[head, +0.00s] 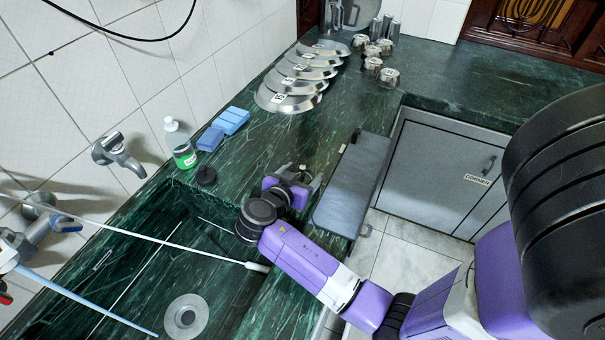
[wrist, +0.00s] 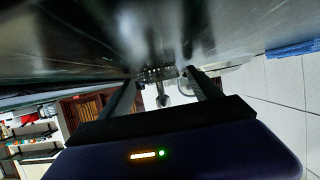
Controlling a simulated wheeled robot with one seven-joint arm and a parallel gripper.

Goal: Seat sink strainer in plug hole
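The plug hole (head: 186,317) is a grey metal ring with a dark centre in the floor of the green sink basin at the lower left. A small dark round piece (head: 206,176) lies on the counter by the sink's back corner; I cannot tell whether it is the sink strainer. My gripper (head: 302,176) is low over the counter, right of that piece and away from the plug hole. In the wrist view its two fingers (wrist: 163,76) stand apart with nothing clearly held between them.
Blue sponges (head: 230,121) and a green-labelled bottle (head: 184,154) stand near the wall. Several pot lids (head: 290,102) and metal canisters (head: 389,77) are farther back. A faucet (head: 117,155) overhangs the sink. A thin pale rod (head: 165,243) crosses the basin. A grey folded item (head: 352,187) lies at the counter's front edge.

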